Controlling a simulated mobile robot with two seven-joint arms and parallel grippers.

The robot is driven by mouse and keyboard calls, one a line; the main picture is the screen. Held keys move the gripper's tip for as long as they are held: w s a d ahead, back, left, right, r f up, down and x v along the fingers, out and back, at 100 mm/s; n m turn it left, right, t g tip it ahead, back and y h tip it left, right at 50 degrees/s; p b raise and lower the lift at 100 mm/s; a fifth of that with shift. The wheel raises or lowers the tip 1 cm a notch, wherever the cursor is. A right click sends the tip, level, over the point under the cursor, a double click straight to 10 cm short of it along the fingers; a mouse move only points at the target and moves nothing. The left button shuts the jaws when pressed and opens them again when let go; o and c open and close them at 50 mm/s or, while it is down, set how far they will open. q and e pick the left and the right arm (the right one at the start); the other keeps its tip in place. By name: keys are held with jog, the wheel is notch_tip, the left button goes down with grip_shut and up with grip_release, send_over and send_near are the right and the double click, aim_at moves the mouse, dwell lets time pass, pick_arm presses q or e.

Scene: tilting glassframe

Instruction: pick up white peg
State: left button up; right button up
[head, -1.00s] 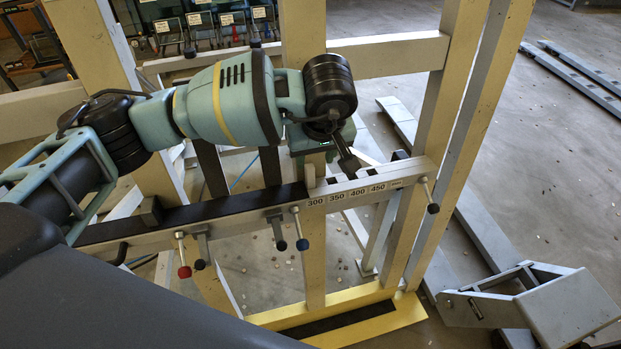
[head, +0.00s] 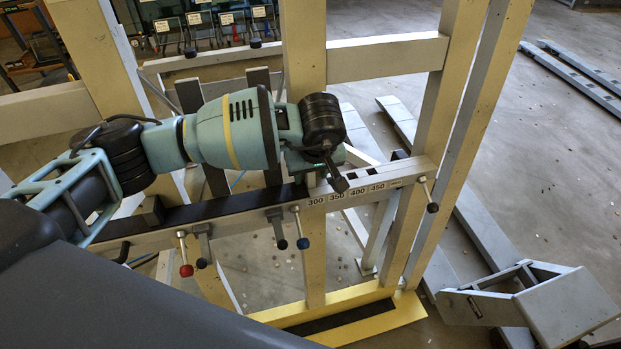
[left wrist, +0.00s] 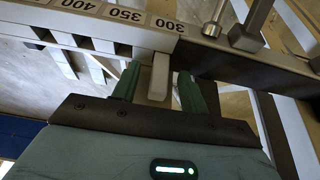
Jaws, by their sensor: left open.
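The white peg (left wrist: 160,74) shows in the left wrist view as a short pale block at the rail's edge, near the 300 label. My left gripper (left wrist: 158,82) is open, with one green finger on each side of the peg and a visible gap to each. The peg's lower end is close to the dark gripper body. In the head view my left gripper (head: 318,170) is over the rail near the 300 mark. Its fingertips and the white peg are hidden there by my wrist. My right gripper is not in view.
The rail (head: 375,190) carries labels from 300 to 450. Levers with a red knob (head: 186,270), a blue knob (head: 302,243) and a black knob (head: 433,207) hang along its front. Upright frame posts (head: 455,110) stand to the right. A grey hinged box (head: 565,305) sits at lower right.

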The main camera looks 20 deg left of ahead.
pick_arm(q)
grip_shut()
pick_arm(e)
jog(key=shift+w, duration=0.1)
pick_arm(q)
jog(key=shift+r, duration=0.15)
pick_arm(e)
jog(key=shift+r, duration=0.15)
pick_arm(q)
jog(key=shift+r, duration=0.25)
notch_tip(320, 180, up, 3)
jog(key=shift+w+r+p, duration=0.1)
jog(key=shift+r+p, duration=0.1)
jog(key=shift+p, duration=0.6)
jog(key=s+a+p, duration=0.1)
jog(key=s+a, duration=0.2)
jog(key=s, duration=0.4)
jog(key=s+a+p, duration=0.2)
jog(key=s+a, duration=0.2)
jog(key=s, duration=0.3)
jog(key=shift+s+r, duration=0.3)
jog(key=shift+r, duration=0.1)
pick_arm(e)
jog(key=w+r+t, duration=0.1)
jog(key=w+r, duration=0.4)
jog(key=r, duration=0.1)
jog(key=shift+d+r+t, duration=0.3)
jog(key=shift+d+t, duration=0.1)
